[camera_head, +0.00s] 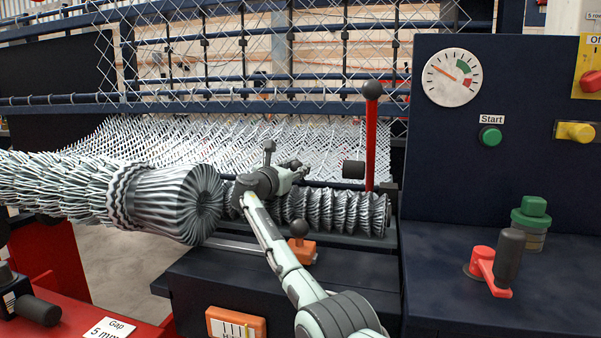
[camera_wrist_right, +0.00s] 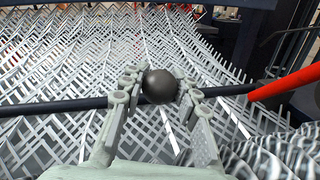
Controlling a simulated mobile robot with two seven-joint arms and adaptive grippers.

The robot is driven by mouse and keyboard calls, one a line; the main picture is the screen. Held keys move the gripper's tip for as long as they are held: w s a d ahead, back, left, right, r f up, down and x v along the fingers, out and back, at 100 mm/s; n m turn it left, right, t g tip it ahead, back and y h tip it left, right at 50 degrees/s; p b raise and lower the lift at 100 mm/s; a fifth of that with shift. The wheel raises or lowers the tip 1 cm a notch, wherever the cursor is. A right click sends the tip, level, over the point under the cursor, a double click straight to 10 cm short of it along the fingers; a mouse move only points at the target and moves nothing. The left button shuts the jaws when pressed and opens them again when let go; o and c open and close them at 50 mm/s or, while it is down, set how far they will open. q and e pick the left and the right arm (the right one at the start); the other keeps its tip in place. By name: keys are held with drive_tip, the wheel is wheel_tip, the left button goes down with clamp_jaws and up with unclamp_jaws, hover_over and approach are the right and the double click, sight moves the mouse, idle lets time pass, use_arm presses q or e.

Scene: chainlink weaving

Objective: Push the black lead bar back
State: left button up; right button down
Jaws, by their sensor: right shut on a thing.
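The black lead bar (camera_wrist_right: 52,108) runs across the right wrist view, in front of the grey zigzag mesh. A round black knob (camera_wrist_right: 160,87) sits at the bar, between the two fingers of my right gripper (camera_wrist_right: 157,92), which is shut on it. In the head view my right gripper (camera_head: 291,170) is at the lower edge of the mesh, left of the red lever, and its arm comes up from the bottom. The bar is hard to make out there behind the gripper and the spirals. My left gripper is not in view.
A red lever (camera_head: 371,145) with a black ball top stands right of my gripper. Bundled wire spirals (camera_head: 165,200) lie to the left. The dark control panel (camera_head: 460,140) with a gauge and green Start button is at the right.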

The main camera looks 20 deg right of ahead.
drive_tip(key=shift+w+r, duration=0.1)
drive_tip(key=shift+r, duration=0.1)
drive_tip(key=c, duration=1.6)
unclamp_jaws()
drive_tip(key=o, duration=0.5)
drive_tip(key=shift+w+f, duration=0.1)
drive_tip(key=shift+f, duration=0.05)
drive_tip(key=shift+d, duration=0.1)
drive_tip(key=v, duration=1.2)
